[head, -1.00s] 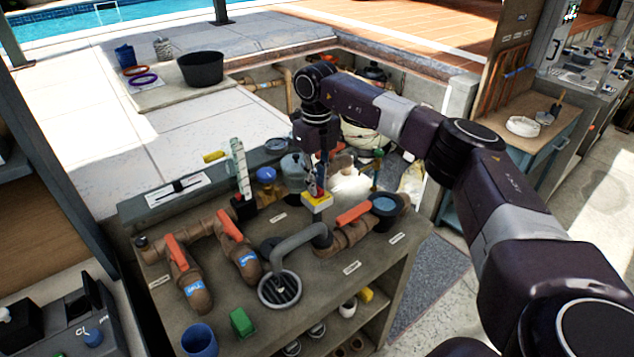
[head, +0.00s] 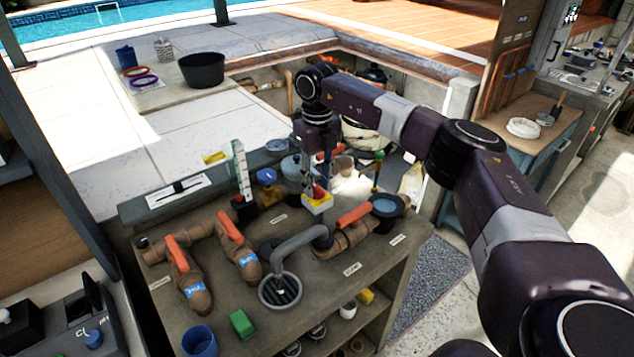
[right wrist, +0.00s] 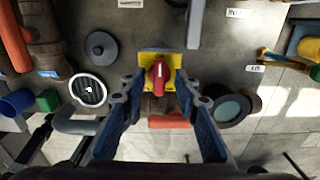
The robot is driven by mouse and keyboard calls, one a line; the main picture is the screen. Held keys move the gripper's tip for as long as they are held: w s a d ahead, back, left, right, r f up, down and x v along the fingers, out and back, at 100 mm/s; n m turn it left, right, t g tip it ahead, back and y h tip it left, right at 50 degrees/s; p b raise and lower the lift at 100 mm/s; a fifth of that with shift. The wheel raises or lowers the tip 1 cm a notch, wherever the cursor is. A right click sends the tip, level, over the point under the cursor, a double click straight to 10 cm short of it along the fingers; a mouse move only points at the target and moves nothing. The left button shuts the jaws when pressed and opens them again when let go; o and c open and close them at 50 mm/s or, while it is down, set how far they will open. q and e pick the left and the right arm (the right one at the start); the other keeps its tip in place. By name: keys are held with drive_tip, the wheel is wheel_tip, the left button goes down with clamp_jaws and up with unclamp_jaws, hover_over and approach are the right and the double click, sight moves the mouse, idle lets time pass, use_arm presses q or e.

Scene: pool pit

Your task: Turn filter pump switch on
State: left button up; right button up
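The filter pump switch (head: 316,205) is a yellow box with a red rotary knob, standing on the dark grey bench among the pipes. It also shows in the right wrist view (right wrist: 158,74), with the red knob upright in the picture. My right gripper (head: 319,180) points down just above the switch. In the right wrist view its two fingers are spread, one on each side of the knob, with a gap to it. I cannot tell how far the fingertips are above the box. My left gripper is not in view.
Brown pipes with red-orange valve handles (head: 231,226) stand left of the switch, and another red-orange handle (head: 354,215) is close on its right. A grey pipe (head: 300,240) curves in front. A clear upright gauge (head: 241,170) stands to the left. A green block (head: 241,323) lies at the front.

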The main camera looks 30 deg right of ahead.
sight(317, 187)
wheel_tip(317, 187, up, 12)
idle(0.4)
drive_tip(key=shift+f, duration=0.1)
idle(0.4)
